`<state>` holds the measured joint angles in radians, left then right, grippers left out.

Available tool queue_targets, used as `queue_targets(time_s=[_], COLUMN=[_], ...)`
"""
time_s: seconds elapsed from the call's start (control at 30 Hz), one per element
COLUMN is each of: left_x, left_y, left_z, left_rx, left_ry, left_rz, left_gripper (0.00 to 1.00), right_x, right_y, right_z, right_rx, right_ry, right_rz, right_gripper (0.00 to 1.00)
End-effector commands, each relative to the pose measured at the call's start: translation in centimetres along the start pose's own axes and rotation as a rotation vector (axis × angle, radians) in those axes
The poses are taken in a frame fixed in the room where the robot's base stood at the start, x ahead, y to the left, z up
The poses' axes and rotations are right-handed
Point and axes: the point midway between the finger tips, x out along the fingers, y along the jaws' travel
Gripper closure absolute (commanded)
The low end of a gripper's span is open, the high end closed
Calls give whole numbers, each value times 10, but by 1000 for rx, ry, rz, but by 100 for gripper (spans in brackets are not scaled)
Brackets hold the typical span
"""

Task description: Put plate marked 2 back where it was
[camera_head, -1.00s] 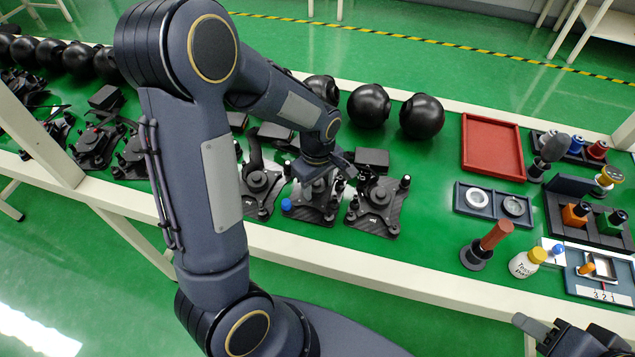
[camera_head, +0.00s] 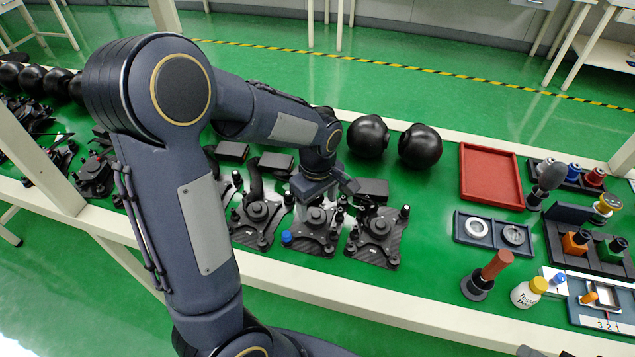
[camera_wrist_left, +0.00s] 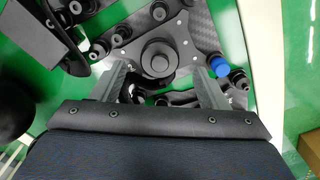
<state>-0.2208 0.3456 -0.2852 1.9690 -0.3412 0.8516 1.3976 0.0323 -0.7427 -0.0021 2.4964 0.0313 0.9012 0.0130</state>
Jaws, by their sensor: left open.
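Three black carbon plates with round hubs lie in a row on the green bench: a left one (camera_head: 257,217), a middle one (camera_head: 314,236) with a blue knob (camera_head: 287,238), and a right one (camera_head: 376,240). I cannot clearly read a 2 on any of them. My left gripper (camera_head: 338,192) is over the middle plate. In the left wrist view, the open fingers of the left gripper (camera_wrist_left: 160,82) stand either side of the middle plate's hub (camera_wrist_left: 158,57), with nothing gripped; the blue knob (camera_wrist_left: 219,66) is by the right finger. Only a tip of my right gripper (camera_head: 528,351) shows.
Black spheres (camera_head: 420,146) stand behind the plates. A red tray (camera_head: 490,176), a grey two-ring holder (camera_head: 493,231), a brown-handled tool (camera_head: 487,276) and a white bottle (camera_head: 528,292) are to the right. The bench between the right plate and the brown-handled tool is clear.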

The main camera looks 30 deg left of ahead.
Motion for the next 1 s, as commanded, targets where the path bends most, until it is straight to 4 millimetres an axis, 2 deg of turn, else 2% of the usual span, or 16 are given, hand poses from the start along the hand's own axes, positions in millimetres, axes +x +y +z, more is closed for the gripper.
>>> queue_targets(time_s=[0.03,0.2,0.43,0.5,0.57,0.67,0.8,0.9,1.0], left_x=[-15,-48,-72,-78,-85,-101,-119,-124,-124], left_y=[1,1,-1,-6,-17,-44,-88,-114,-131], left_z=[0,0,0,2,6,17,44,64,79], left_rx=[1,1,4,31,85,237,526,719,870], left_ry=[1,0,-3,-17,-39,-80,-68,-2,78], left_rz=[8,6,4,23,57,161,353,467,542], left_gripper=[32,32,32,32,32,32,32,32,32], right_x=[-2,-4,-6,-6,-6,-5,-5,-5,-6], right_y=[-1,-2,-2,-2,-2,-2,-2,-2,-2], right_z=[-1,-2,-3,-3,-3,-3,-3,-3,-3], right_rx=[0,0,0,0,0,0,0,0,0], right_ry=[0,0,0,0,0,0,0,0,0], right_rz=[0,0,0,0,0,0,0,0,0], right_gripper=[57,57,57,57,57,57,57,57,57])
